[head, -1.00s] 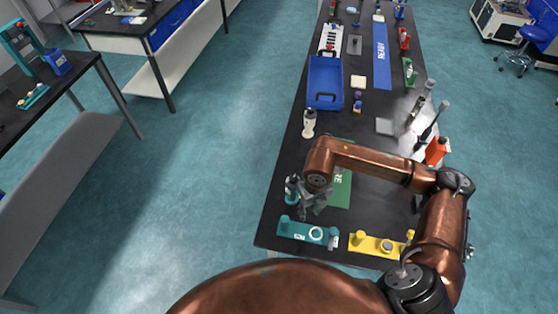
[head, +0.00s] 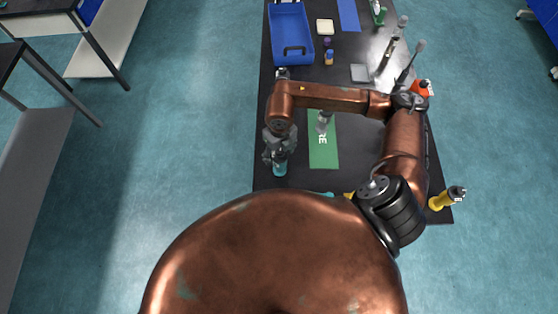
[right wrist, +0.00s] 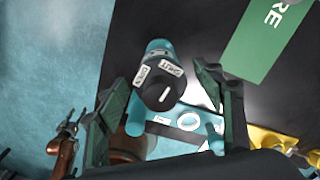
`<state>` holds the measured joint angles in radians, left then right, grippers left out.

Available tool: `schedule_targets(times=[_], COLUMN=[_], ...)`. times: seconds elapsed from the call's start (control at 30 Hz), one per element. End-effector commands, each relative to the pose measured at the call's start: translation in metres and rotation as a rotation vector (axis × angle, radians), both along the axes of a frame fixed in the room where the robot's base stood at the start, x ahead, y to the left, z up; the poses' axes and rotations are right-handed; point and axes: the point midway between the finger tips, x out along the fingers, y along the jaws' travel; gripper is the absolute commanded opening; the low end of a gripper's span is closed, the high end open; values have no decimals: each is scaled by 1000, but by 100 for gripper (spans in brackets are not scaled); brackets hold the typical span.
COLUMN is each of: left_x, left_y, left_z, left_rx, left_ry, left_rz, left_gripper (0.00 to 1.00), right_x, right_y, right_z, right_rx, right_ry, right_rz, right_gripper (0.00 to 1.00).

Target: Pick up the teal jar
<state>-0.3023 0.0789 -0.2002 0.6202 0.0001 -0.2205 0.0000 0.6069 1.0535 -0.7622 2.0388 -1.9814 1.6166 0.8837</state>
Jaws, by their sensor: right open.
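The teal jar (head: 280,169) stands near the left edge of the dark table in the head view, partly hidden by my right gripper. In the right wrist view the jar (right wrist: 159,48) shows a black lid (right wrist: 164,90) with white OPEN and SHUT labels. My right gripper (head: 278,152) is open, with one dark green finger at each side of the lid in the wrist view (right wrist: 168,98). Contact with the jar cannot be made out. A dark gripper-like shape with copper parts, perhaps my left gripper (right wrist: 66,136), shows small at the lower left there; its jaws are unclear.
A green mat (head: 323,153) lies right of the jar. A teal holder (right wrist: 188,122) and a yellow holder (right wrist: 268,138) are near the table's front edge. A blue tray (head: 290,35) and a red-orange bottle (head: 421,88) stand farther back. Open floor lies left of the table.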

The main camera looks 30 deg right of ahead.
Motion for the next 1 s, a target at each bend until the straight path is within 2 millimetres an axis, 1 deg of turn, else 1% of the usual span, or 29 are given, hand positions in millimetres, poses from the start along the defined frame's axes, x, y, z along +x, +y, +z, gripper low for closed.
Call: schedule_targets(times=[0.1, 0.23, 0.33, 0.53, 1.0], left_x=[1, 1, 1, 2, 4], left_y=[0, 1, 1, 1, 1], left_z=[6, 7, 7, 7, 7], left_rx=[1, 1, 1, 2, 2], left_ry=[-1, -2, -2, -3, -4], left_rz=[0, 0, 0, 0, -1], left_gripper=[46, 46, 46, 46, 46], right_x=[-2, -1, -1, -1, 0], right_y=[0, 0, 0, 0, 0], right_z=[-18, -32, -37, -37, -37], right_rx=[0, 1, 0, 0, 0], right_ry=[4, 2, 2, 1, 1], right_rz=[-1, -1, 0, 1, 1], right_gripper=[62, 62, 62, 61, 28])
